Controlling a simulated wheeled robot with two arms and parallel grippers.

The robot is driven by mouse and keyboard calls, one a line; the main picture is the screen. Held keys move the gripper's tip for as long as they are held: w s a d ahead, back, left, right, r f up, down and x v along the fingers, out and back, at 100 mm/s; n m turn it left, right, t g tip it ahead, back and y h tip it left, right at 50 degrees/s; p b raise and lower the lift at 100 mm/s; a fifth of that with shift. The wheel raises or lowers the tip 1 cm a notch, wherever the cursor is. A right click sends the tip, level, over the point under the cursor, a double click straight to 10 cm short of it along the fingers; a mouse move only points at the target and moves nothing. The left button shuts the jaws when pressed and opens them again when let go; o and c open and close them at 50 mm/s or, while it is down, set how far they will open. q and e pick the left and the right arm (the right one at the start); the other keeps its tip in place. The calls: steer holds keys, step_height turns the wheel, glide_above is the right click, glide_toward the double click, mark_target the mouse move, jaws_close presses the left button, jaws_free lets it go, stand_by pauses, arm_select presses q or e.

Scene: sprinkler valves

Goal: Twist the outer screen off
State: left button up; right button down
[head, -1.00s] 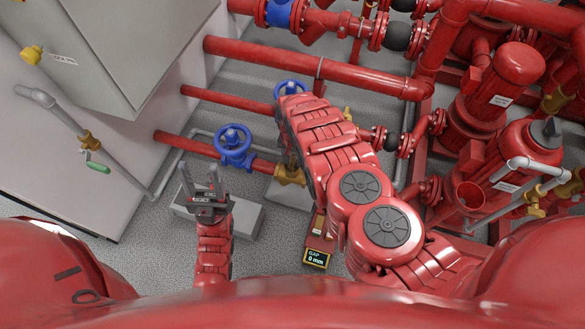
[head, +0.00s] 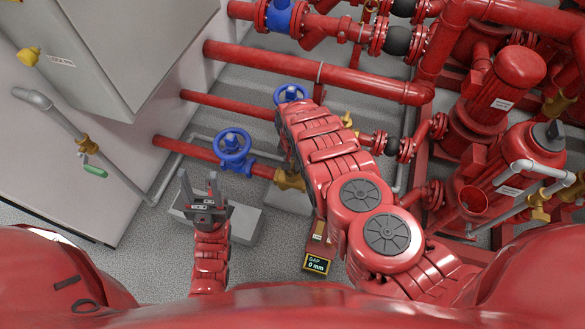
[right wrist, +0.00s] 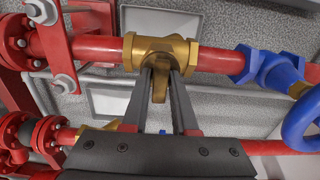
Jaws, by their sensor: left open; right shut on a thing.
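A brass strainer fitting (right wrist: 162,52) sits on a red pipe in the right wrist view, with a short brass branch (right wrist: 160,80) pointing down toward me. The fitting also shows in the head view (head: 289,180), partly behind my right arm. My right gripper (right wrist: 161,72) is shut on the brass branch, a finger on each side. The screen itself cannot be told apart from the branch. In the head view the right gripper is hidden behind its own arm. My left gripper (head: 199,178) is open and empty, above a grey block and apart from the pipes.
A blue handwheel valve (head: 233,148) is left of the fitting on the same pipe, and also shows in the right wrist view (right wrist: 275,70). A grey block (head: 243,222) lies on the floor. A small display (head: 316,264) reads "GAP 0 mm". Red pumps (head: 480,120) crowd the right.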

steer(key=shift+s+n+p, duration=0.15)
steer(key=shift+n+p, duration=0.4)
steer(key=shift+n, duration=0.25)
steer(key=shift+f+n, duration=0.15)
steer(key=shift+n, duration=0.55)
steer(key=shift+s, duration=0.1)
steer(key=shift+n+p, duration=0.45)
steer(key=shift+n, duration=1.15)
